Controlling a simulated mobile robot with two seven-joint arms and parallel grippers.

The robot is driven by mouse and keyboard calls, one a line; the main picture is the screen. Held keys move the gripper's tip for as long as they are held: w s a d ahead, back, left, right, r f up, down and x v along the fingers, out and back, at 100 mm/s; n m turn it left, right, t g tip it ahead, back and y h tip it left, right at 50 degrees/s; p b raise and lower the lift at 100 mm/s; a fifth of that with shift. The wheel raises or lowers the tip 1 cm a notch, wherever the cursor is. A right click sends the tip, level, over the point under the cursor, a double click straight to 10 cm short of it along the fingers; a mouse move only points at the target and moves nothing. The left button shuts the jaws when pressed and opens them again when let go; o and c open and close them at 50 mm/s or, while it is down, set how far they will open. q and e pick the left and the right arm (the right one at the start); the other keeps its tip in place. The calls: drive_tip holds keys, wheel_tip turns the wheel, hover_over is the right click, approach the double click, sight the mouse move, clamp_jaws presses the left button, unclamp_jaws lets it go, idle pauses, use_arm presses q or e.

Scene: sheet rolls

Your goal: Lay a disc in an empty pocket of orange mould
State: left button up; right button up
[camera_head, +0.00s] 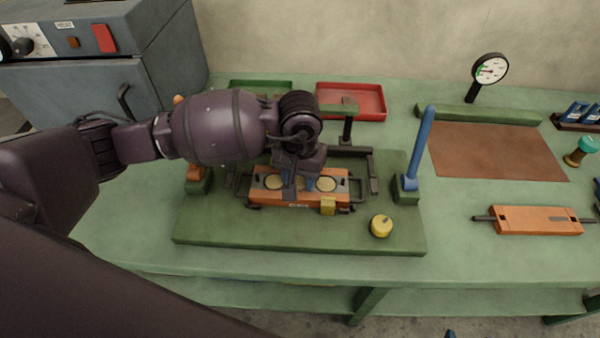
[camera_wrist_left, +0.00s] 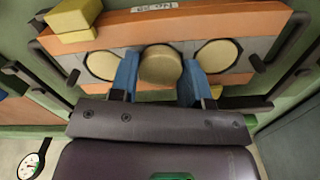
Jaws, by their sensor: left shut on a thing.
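The orange mould (camera_head: 312,200) lies in a fixture on a green base plate (camera_head: 215,228). Pale yellow discs lie in its two outer pockets, a left one (camera_head: 275,182) and a right one (camera_head: 326,184). My left gripper (camera_head: 298,184) points down over the mould's middle. In the left wrist view its blue fingers (camera_wrist_left: 160,78) are shut on a pale disc (camera_wrist_left: 160,66), which is over or at the middle pocket and hides it. I cannot tell whether this disc touches the mould (camera_wrist_left: 200,24). My right gripper is not clearly in view.
A blue upright lever (camera_head: 418,145) and a yellow knob (camera_head: 381,226) stand on the base plate's right side. A yellow block (camera_head: 328,206) sits at the mould's front edge. A red tray (camera_head: 352,101) is behind. Another orange piece (camera_head: 540,220) lies at the right.

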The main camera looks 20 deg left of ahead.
use_arm(q)
drive_tip(key=shift+s+f, duration=0.1)
drive_tip(key=shift+f, duration=0.15)
drive_tip(key=o, duration=1)
drive_tip(key=shift+d, duration=0.1)
drive_tip(key=shift+f, duration=0.1)
